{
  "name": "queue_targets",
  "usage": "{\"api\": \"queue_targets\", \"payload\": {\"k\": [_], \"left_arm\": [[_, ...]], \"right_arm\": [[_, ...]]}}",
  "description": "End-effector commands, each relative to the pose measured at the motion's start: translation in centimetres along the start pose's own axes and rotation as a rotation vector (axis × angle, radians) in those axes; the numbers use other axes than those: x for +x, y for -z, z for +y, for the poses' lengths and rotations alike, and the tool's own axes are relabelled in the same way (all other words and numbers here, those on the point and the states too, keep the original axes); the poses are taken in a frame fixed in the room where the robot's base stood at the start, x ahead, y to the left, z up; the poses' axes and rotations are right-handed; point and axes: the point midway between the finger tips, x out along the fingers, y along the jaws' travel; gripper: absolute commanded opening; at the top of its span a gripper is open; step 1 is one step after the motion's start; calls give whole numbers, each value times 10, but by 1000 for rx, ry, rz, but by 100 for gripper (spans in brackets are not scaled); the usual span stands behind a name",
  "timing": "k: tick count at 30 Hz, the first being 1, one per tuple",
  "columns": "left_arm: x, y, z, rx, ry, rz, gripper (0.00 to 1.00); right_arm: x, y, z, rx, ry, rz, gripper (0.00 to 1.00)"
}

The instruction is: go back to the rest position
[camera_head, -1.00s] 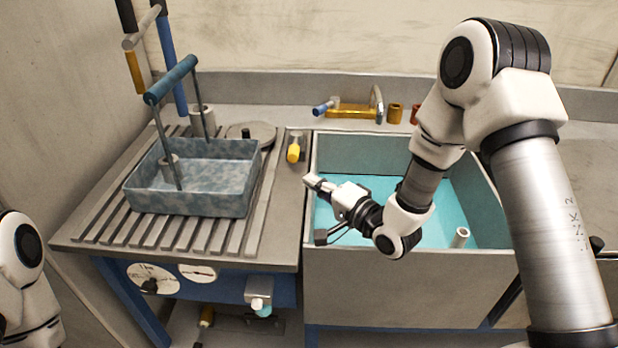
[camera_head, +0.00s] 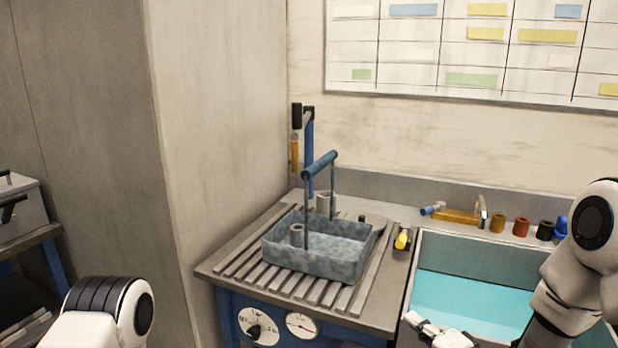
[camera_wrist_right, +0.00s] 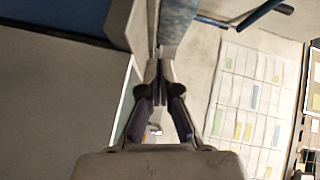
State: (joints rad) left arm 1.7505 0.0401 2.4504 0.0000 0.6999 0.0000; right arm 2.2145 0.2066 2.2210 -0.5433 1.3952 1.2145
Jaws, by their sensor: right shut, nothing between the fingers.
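My right gripper (camera_head: 414,319) shows at the bottom of the head view, over the left part of the sink. In the right wrist view its fingers (camera_wrist_right: 158,70) are together, with nothing between them. Its arm comes in from the right edge. Part of my left arm (camera_head: 108,305) shows at the lower left; the left gripper is out of view.
The sink (camera_head: 470,265) holds turquoise water. Left of it, a mottled blue basket (camera_head: 310,265) with a raised handle stands on the slatted drainboard (camera_head: 250,255). A tall pale panel (camera_head: 215,130) stands at the left.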

Motion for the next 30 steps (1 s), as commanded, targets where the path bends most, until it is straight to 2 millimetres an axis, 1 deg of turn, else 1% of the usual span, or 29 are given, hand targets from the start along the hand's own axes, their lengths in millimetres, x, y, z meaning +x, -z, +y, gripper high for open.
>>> {"api": "queue_targets", "payload": {"k": [1,5,8,9,11,14,15,17,18,20,21,22,23,24,27,30], "left_arm": [[0,0,0,0,0,0,0],[0,0,0,0,0,1,0],[0,0,0,0,0,1,0],[0,0,0,0,0,0,0],[0,0,0,0,0,0,0],[0,0,0,0,0,0,0],[0,0,0,0,0,0,0],[0,0,0,0,0,0,0],[0,0,0,0,0,0,0],[0,0,0,0,0,0,0],[0,0,0,0,0,0,0],[0,0,0,0,0,0,0],[0,0,0,0,0,0,0],[0,0,0,0,0,0,0],[0,0,0,0,0,0,0],[0,0,0,0,0,0,0]], "right_arm": [[-2,-4,11,-18,-34,-4,0],[-9,-14,42,-83,-133,-17,0],[-18,-25,70,-143,-227,-38,0],[-23,-30,84,-173,-272,-51,0],[-32,-39,104,-219,-343,-76,0],[-54,-55,142,-304,-475,-137,0],[-65,-64,159,-344,-535,-172,0],[-88,-78,187,-407,-637,-240,0],[-107,-89,207,-454,-711,-299,0],[-143,-108,236,-530,-831,-417,0],[-170,-121,254,-577,-910,-508,0],[-190,-130,265,-609,-960,-578,0],[-209,-138,274,-637,-1004,-647,0],[-232,-147,282,-665,-1052,-730,0],[-272,-163,293,-708,-1123,-885,0],[-287,-168,296,-723,-1145,-948,0]]}}
